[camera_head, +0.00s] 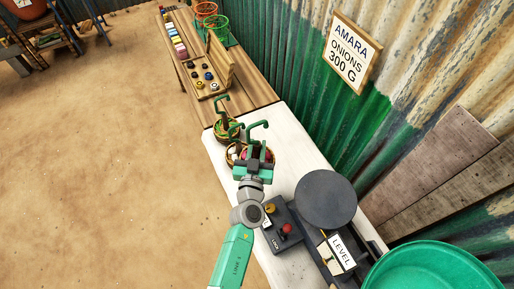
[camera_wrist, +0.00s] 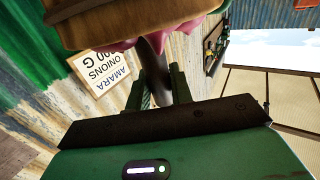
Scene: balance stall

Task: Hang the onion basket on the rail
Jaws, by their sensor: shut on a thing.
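My gripper (camera_head: 254,166) is shut, low over the white counter in the head view. The onion basket (camera_head: 268,155), with reddish onions and a green hook on top, is at its jaws and partly hidden by them. In the wrist view, the basket's brown side and pink-red onions (camera_wrist: 140,45) fill the top edge. My gripper's fingers (camera_wrist: 158,88) close around a dark upright part there, just by the onions. I cannot tell whether the basket touches the counter. I cannot make out the rail in either view.
Another hooked basket with green contents (camera_head: 226,130) stands behind, and one more (camera_head: 236,153) is close beside my gripper. The balance's dark round plate (camera_head: 326,200) and control box (camera_head: 283,228) are nearer. A weight tray (camera_head: 207,82), wall sign (camera_head: 350,53) and green basin (camera_head: 440,270) surround the counter.

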